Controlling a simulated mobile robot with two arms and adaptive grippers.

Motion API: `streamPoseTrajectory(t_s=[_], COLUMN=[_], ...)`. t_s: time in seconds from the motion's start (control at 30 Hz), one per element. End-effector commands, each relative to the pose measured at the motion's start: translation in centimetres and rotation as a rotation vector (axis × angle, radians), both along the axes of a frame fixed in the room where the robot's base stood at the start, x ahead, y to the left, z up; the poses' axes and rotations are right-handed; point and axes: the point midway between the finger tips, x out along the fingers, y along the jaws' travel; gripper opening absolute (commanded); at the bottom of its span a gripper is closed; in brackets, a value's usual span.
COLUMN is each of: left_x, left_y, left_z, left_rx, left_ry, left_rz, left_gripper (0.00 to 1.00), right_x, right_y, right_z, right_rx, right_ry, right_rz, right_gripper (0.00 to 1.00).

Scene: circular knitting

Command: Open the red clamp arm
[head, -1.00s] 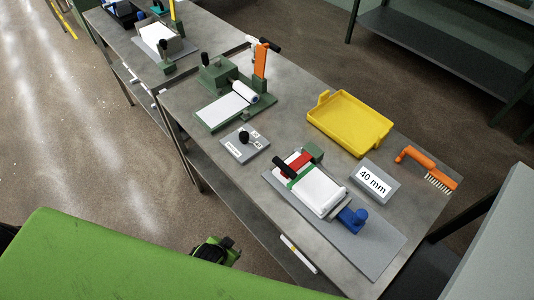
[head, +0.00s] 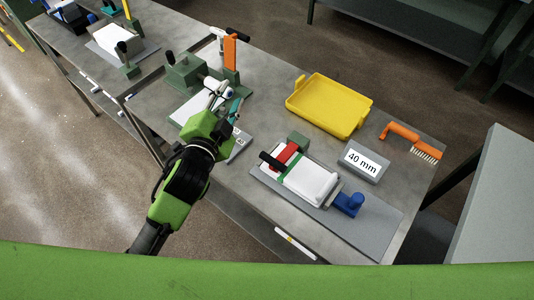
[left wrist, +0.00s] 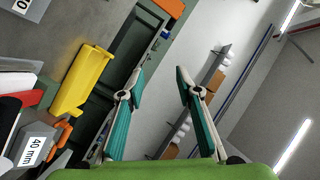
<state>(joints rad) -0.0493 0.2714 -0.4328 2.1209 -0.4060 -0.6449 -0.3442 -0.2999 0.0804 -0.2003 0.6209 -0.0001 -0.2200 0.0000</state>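The red clamp arm (head: 286,153) lies low across the left end of the white piece (head: 311,182) on a grey base plate, between a black handle (head: 270,160) and a green block (head: 299,140). A red part at the left edge of the left wrist view (left wrist: 30,97) looks like the same arm. My left gripper (head: 226,99) is over the fixture with the white roller, left of the clamp arm and apart from it. Its two teal-padded fingers (left wrist: 158,88) are spread with nothing between them. My right gripper is not in view.
A blue knob (head: 349,203) stands at the fixture's right end. Behind are a grey 40 mm block (head: 363,161), a yellow tray (head: 330,105) and an orange brush (head: 411,140). An upright orange lever (head: 230,52) stands behind my left gripper.

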Motion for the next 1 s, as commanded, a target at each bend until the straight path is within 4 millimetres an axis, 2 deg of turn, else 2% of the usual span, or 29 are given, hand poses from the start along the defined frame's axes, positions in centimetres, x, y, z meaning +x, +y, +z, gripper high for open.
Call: streamPoseTrajectory(t_s=[0.03, 0.1, 0.17, 0.2, 0.3, 0.33, 0.43, 0.53, 0.63, 0.7, 0.73, 0.8, 0.9, 1.0], left_x=[1.3, 1.8, 1.2, 0.2, -3.3, -4.5, -8.6, -11.5, -12.5, -12.0, -11.5, -10.4, -8.9, -7.9], left_y=[-2.0, -5.6, -9.1, -11.4, -16.9, -18.4, -22.0, -23.2, -21.5, -18.6, -17.1, -13.4, -8.6, -5.5], left_z=[3.9, 9.3, 13.6, 15.9, 19.3, 19.7, 18.7, 15.0, 10.0, 6.6, 5.3, 3.1, 1.5, 1.0], left_rx=[0.085, 0.227, 0.366, 0.463, 0.712, 0.789, 1.050, 1.312, 1.568, 1.727, -1.784, -1.669, -1.545, -1.468], left_ry=[-0.143, -0.365, -0.569, -0.706, -1.039, -1.137, -1.448, -1.730, -1.969, -2.092, 2.127, 1.929, 1.720, 1.602], left_rz=[-0.071, -0.183, -0.284, -0.351, -0.520, -0.570, -0.750, -0.953, -1.192, -1.382, 1.465, 1.462, 1.472, 1.486], left_gripper=[0.32, 0.32, 0.32, 0.32, 0.32, 0.32, 0.32, 0.32, 0.32, 0.32, 0.32, 0.32, 0.32, 0.32], right_x=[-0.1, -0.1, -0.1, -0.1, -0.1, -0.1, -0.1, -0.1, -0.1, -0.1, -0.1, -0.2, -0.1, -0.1], right_y=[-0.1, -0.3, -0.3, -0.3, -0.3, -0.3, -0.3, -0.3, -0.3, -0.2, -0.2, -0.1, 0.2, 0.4], right_z=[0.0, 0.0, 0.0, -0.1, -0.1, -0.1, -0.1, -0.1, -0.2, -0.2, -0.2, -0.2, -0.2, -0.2], right_rx=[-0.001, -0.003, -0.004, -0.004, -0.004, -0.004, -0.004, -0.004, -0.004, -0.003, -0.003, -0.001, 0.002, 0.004], right_ry=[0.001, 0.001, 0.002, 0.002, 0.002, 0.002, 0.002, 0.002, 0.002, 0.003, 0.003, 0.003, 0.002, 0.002], right_rz=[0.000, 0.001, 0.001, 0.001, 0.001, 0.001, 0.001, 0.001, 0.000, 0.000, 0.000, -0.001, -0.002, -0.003], right_gripper=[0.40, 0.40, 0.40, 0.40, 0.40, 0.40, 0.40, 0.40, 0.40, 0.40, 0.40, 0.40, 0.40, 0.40])
